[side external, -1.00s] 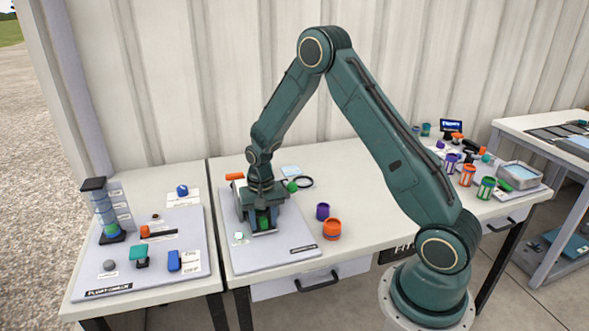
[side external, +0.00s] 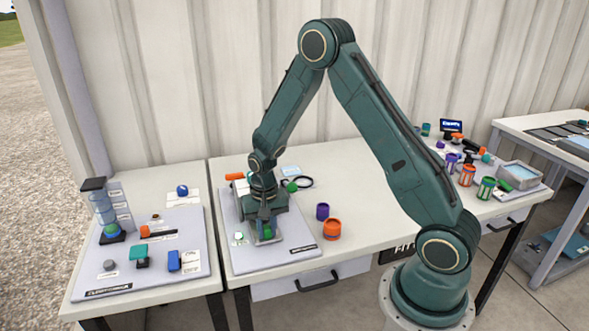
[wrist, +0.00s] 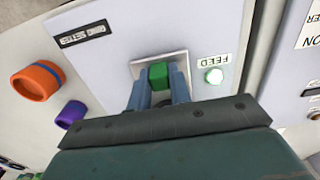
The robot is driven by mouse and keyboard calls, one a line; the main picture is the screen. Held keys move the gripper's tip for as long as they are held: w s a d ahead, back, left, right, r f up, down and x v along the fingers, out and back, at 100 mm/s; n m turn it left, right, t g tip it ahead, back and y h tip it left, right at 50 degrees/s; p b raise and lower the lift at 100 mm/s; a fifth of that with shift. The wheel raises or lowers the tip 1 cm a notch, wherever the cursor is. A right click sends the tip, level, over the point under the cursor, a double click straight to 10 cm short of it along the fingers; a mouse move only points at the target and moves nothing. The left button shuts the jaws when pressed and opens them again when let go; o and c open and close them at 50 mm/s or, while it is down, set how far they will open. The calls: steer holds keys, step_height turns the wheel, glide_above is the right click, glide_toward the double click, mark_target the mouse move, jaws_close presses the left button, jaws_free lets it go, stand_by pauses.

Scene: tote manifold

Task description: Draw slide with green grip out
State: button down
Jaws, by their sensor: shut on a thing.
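The green grip (wrist: 158,76) shows between the two fingers of my gripper (wrist: 160,85) in the wrist view. My gripper is shut on it, with a blue finger on either side. In the side external view the green grip (side external: 267,232) sits low at the fingertips of my gripper (side external: 266,232). The slide (wrist: 172,58) is a pale grey plate around and under the grip; its end (side external: 268,241) sticks out toward the front of the grey board. The housing behind it is mostly hidden by my gripper and wrist.
The grey board (side external: 290,259) has a lit green-white button (wrist: 213,76) beside the slide. Another board (side external: 190,236) with small parts lies left. The board's front is clear.

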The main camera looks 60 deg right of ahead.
steer(key=s+a, duration=0.5)
steer(key=shift+s+a, duration=0.15)
steer(key=shift+a, duration=0.1)
steer(key=c, duration=1.3)
jaws_free()
steer(key=shift+s, duration=0.1)
steer(key=shift+r, duration=0.15)
steer(key=shift+r, duration=6.8)
